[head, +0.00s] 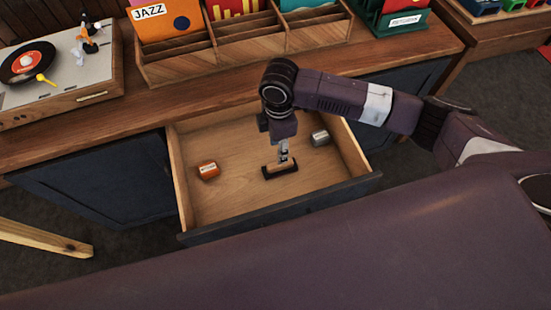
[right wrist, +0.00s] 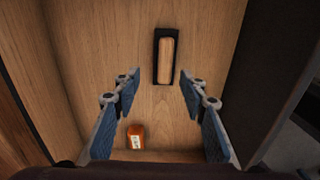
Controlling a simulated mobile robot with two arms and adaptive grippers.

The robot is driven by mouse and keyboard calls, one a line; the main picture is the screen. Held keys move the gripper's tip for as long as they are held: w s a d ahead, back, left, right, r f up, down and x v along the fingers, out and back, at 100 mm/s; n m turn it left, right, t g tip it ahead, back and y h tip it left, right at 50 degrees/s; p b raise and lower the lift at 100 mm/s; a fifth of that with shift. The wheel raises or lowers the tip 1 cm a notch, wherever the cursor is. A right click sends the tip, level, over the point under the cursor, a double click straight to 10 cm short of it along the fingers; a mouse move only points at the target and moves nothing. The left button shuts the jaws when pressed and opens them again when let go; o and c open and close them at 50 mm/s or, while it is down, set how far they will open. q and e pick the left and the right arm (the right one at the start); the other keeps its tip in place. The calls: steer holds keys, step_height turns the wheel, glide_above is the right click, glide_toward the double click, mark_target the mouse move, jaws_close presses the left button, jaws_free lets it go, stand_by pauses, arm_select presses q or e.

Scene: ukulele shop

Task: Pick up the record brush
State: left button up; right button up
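The record brush (head: 281,171), a wooden block on a black base, lies on the floor of the open drawer (head: 235,205). My right gripper (head: 284,155) reaches down into the drawer and hides part of the brush in the head view. In the right wrist view the right gripper (right wrist: 160,78) is open and empty. The brush (right wrist: 166,58) shows whole there, beyond the fingertips and slightly right of the middle between them. I cannot tell the exact height of the fingertips above it. My left gripper is not in view.
An orange labelled tin (head: 208,171) lies left of the brush and a grey tin (head: 320,137) right of it, both in the drawer. Bare drawer floor surrounds the brush. On the counter above stand a turntable (head: 62,70) and a wooden record rack (head: 175,68).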

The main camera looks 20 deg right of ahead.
mark_target(280, 167)
steer(key=shift+s+f, duration=0.2)
steer(key=shift+f, duration=0.15)
steer(key=f, duration=0.2)
steer(key=shift+s+d+f, duration=0.1)
steer(key=shift+s+f, duration=0.2)
steer(key=shift+s, duration=0.05)
step_height(280, 167, down, 3)
steer(key=shift+d+r, duration=0.1)
steer(key=shift+f, duration=0.55)
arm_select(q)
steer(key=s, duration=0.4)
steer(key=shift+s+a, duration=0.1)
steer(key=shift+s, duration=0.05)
arm_select(e)
jaws_close()
